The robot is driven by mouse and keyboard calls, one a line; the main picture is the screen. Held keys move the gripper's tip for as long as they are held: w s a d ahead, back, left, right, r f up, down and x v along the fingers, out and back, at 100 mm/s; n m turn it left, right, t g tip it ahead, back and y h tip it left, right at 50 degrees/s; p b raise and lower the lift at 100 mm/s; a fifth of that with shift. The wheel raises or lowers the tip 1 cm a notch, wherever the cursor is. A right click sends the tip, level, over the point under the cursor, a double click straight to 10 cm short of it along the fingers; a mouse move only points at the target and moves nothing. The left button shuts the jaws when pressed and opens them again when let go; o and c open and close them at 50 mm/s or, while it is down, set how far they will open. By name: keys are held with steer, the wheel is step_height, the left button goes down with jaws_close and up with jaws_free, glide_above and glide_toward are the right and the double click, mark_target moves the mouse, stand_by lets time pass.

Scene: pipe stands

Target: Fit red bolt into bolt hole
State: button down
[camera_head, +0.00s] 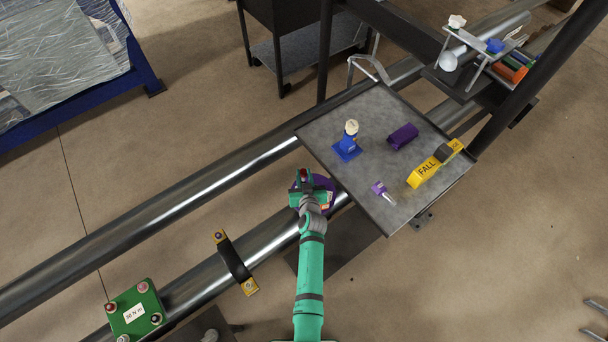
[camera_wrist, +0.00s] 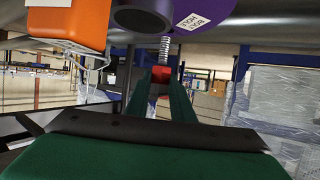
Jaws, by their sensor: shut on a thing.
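My gripper (camera_wrist: 160,84) is shut on the red head of the bolt (camera_wrist: 165,48). Its bare threaded shank points up in the wrist view. A purple flange (camera_wrist: 222,14) with a white "BOLT HOLE" label lies just above the shank. The shank's top end meets the flange's lower edge in the picture; I cannot tell whether it touches or enters the hole, and the hole is not visible. In the head view my gripper (camera_head: 305,184) is in front of the purple flange (camera_head: 328,190) on the near pipe and covers part of it.
A grey metal table (camera_head: 365,115) stands right of the flange, holding a blue stand, purple pieces and a yellow "FALL" block. A green plate (camera_head: 136,312) and a black clamp (camera_head: 233,258) sit on the near pipe. An orange box (camera_wrist: 68,22) is close left in the wrist view.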

mark_target(304, 180)
steer(key=shift+f, duration=1.8)
stand_by(0.5)
steer(key=shift+r, duration=0.5)
steer(key=shift+f, duration=0.5)
stand_by(1.3)
steer(key=shift+r, duration=0.45)
steer(key=shift+f, duration=0.65)
stand_by(1.0)
steer(key=shift+r, duration=0.15)
steer(key=shift+r, duration=0.45)
steer(key=c, duration=1.5)
jaws_free()
